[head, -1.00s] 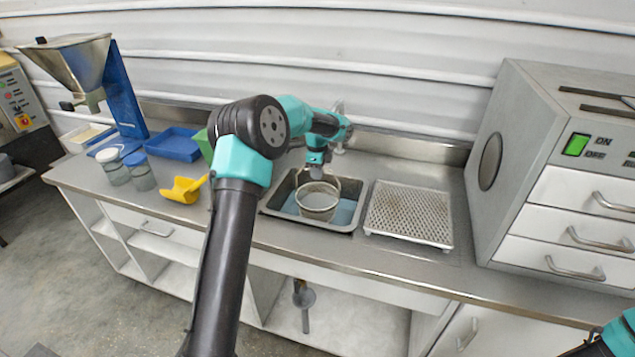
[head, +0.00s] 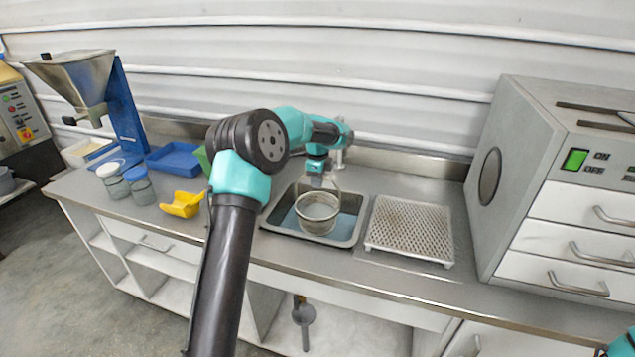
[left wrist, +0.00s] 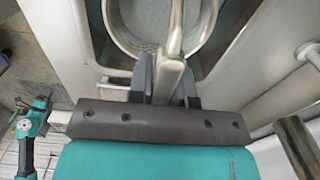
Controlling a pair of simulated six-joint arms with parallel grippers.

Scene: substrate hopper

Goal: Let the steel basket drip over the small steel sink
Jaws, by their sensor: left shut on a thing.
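The steel basket (head: 317,214) is a round mesh cup with a raised handle. It hangs roughly upright within the outline of the small steel sink (head: 348,239); its exact height over the bluish sink bottom is hard to tell. My left gripper (head: 318,180) is shut on the basket's handle above it. In the left wrist view the fingers (left wrist: 167,82) clasp the handle bar, and the basket (left wrist: 128,38) shows beyond them. Only a teal bit of my right arm shows at the head view's lower right corner; its jaws cannot be made out.
A white perforated rack (head: 410,228) stands right of the sink, then a grey drawer cabinet (head: 530,190). A faucet (head: 340,155) is behind the sink. A yellow scoop (head: 183,204), lidded jars (head: 138,185), a blue tray (head: 175,158) and the hopper (head: 85,80) are at left.

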